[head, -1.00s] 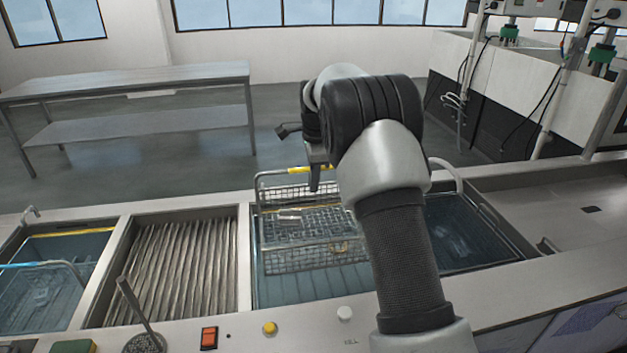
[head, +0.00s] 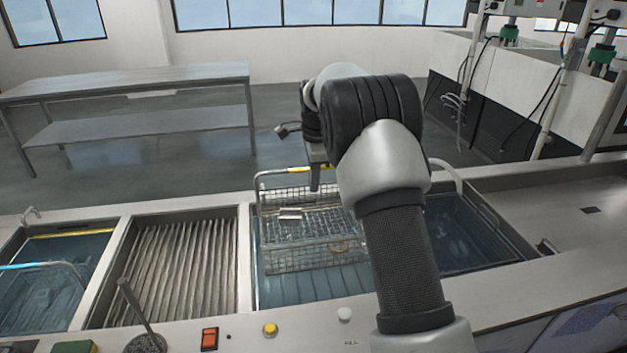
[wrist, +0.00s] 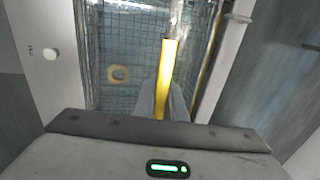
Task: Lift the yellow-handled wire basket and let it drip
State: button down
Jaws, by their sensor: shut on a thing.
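The wire basket (head: 296,262) is a rectangular mesh box with a tall wire handle frame at its back. It is over or in the middle tank, and I cannot tell how much of it is under water. Its yellow handle grip (head: 293,170) shows at the top of the frame. My gripper (head: 315,180) is at the handle, partly hidden by my arm. In the wrist view my gripper (wrist: 164,108) is shut on the yellow handle (wrist: 165,75), with the mesh below. A brownish ring (wrist: 119,73) and a small pale piece (head: 290,213) show inside the basket.
The middle tank (head: 247,255) has bluish water. A ribbed drain section (head: 178,262) lies left of it, then another water tank (head: 58,285). An upright rod (head: 135,305) stands at the front left.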

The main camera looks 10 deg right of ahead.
notch_tip(320, 180, up, 7)
jog(key=p, duration=0.5)
jog(key=shift+a+f, duration=0.1)
jog(key=shift+f, duration=0.05)
